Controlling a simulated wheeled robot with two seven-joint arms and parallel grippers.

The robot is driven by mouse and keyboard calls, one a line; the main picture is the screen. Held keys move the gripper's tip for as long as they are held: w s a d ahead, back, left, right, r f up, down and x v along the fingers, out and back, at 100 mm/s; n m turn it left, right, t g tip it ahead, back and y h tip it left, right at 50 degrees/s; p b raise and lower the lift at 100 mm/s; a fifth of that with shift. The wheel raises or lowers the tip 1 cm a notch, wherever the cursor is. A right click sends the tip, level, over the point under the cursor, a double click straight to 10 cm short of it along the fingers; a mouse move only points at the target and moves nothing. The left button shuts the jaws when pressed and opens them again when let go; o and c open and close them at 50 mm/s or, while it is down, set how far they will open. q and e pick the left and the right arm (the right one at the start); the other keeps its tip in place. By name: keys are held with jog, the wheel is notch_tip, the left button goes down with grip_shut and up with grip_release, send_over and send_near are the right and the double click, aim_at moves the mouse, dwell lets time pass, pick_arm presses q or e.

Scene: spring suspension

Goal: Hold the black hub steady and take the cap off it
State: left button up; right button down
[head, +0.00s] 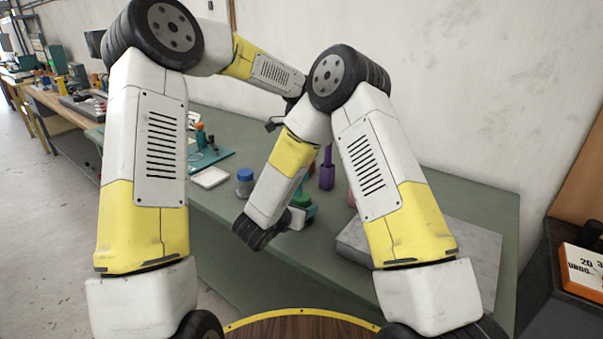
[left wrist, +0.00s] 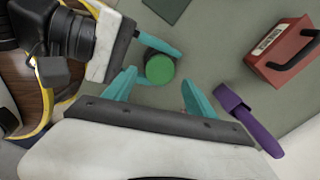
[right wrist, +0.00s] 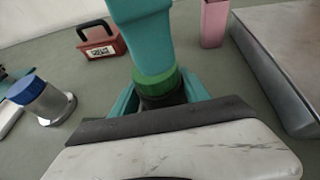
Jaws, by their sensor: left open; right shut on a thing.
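The black hub (right wrist: 163,101) stands upright in the right wrist view with a ridged green cap (right wrist: 155,84) on its top. My right gripper (right wrist: 160,95) is shut on the hub, one teal finger at each side below the cap. In the left wrist view the cap (left wrist: 160,69) is seen from above and hides most of the hub. My left gripper (left wrist: 160,79) is open, its fingers pointing toward the cap from above. One left finger overlaps the cap in the right wrist view; contact cannot be told.
A blue-capped jar (head: 245,184) is to the left. A grey slab (head: 478,248) lies at the right. My forearms crowd the space above.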

pick_arm(q)
jog(key=shift+f, duration=2.35)
grip_shut()
jog(key=shift+n, duration=1.7)
jog(key=shift+o, duration=0.3)
grip_release()
jog(key=shift+r, duration=0.1)
